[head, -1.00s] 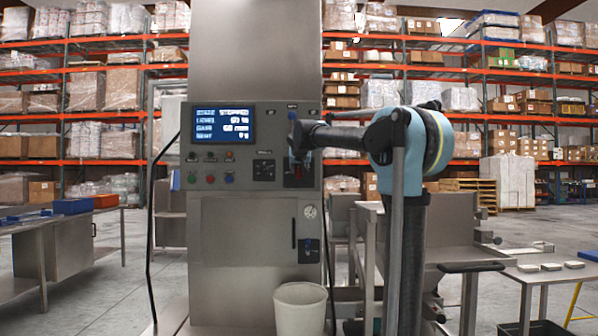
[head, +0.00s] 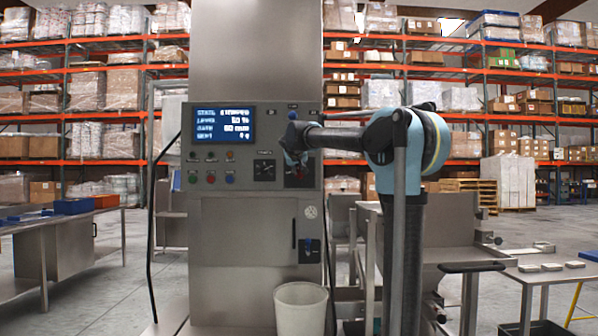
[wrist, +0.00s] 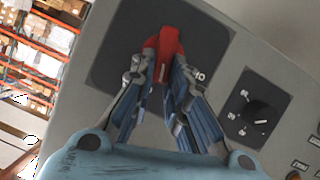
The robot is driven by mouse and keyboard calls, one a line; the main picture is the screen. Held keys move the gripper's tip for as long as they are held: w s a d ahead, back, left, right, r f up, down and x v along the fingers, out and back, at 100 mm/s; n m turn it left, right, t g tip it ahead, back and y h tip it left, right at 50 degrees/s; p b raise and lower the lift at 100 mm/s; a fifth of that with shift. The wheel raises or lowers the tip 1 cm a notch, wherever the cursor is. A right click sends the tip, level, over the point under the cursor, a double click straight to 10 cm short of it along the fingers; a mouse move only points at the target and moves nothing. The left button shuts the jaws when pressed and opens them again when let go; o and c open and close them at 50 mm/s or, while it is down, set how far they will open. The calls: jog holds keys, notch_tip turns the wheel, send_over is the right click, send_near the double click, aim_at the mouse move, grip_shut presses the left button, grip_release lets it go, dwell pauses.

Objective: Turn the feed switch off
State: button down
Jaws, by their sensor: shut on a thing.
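The feed switch (wrist: 168,42) is a red lever handle on a dark square plate (wrist: 118,55) set in the grey machine panel. In the wrist view my gripper (wrist: 162,72) has both fingertips closed on the lower part of the red handle, with a white mark showing between them. A white label, partly hidden, is beside the right finger. In the head view my gripper (head: 296,160) is at the right side of the control panel (head: 222,172), in front of the dark plate, and covers most of the switch.
A black rotary knob (wrist: 258,113) sits beside the switch plate. A lit display (head: 224,123) and several coloured buttons are to the left. A white bin (head: 300,308) stands below the panel. Metal tables stand at both sides.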

aim_at(293, 174)
jog(key=shift+a+f+n+t+h, duration=0.45)
jog(key=shift+n+h, duration=0.5)
jog(key=shift+n, duration=0.95)
jog(key=shift+a+f+n+t+h, duration=0.25)
jog(key=shift+f+n+t+h, duration=0.5)
jog(key=shift+n, duration=1.15)
jog(key=shift+a+f+n+t+h, duration=0.3)
jog(key=shift+n+h, duration=0.8)
jog(key=shift+n, duration=0.8)
jog(key=c, duration=1.6)
grip_release()
jog(key=shift+o, duration=0.2)
jog(key=shift+a, duration=0.1)
jog(key=v, duration=1.1)
jog(key=shift+s, duration=0.4)
